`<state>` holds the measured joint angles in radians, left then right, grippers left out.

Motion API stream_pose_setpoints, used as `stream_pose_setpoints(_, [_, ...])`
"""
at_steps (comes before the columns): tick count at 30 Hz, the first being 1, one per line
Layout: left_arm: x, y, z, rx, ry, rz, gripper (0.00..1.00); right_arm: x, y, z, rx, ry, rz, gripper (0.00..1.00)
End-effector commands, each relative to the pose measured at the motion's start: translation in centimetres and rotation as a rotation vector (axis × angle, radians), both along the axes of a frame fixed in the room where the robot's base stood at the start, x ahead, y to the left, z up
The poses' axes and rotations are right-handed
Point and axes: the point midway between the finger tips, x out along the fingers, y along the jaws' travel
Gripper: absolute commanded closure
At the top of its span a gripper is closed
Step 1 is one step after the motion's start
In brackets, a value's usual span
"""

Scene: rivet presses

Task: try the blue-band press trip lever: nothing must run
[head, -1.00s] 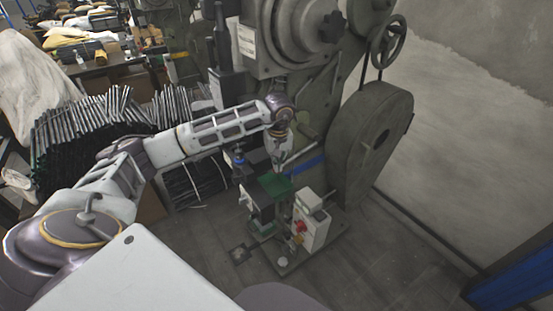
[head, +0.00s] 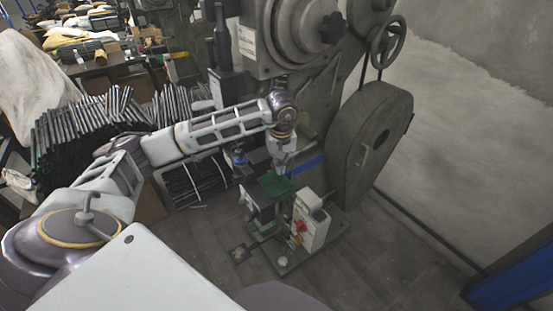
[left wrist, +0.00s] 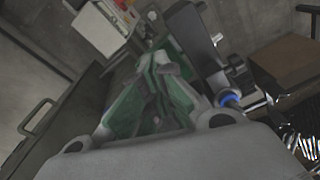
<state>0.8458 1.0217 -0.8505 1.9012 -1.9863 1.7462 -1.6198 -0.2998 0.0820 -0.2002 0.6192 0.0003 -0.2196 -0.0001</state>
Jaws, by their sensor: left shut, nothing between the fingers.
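The press with the blue band (head: 308,165) stands right of centre in the head view. My left gripper (head: 281,172) is shut and empty, pointing down just left of the band and above the green plate (head: 273,187). In the left wrist view its fingertips (left wrist: 163,70) are together in front of green parts. I cannot make out the trip lever clearly; the gripper and wrist cover that part of the press. I cannot tell whether the fingers touch anything. My right gripper is not in view.
A white control box (head: 311,222) with a red button (head: 300,226) stands in front of the press. The large belt guard (head: 368,145) is to the right. Bundles of dark rods (head: 85,128) lie at the left.

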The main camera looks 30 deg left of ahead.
Motion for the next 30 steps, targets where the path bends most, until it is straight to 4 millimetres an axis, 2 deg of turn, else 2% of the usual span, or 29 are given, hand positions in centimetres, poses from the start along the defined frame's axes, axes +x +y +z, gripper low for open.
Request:
stream_pose_setpoints(19, [-0.5,-0.7,8.6,-0.001,-0.005,0.0,1.0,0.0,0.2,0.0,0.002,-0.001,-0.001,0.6])
stream_pose_setpoints(24, [-0.7,-0.9,10.2,-0.001,-0.003,0.0,1.0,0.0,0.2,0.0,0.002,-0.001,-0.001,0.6])
stream_pose_setpoints(30, [-0.8,-0.9,10.9,-0.001,-0.001,0.0,1.0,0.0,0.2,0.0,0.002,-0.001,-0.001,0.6])
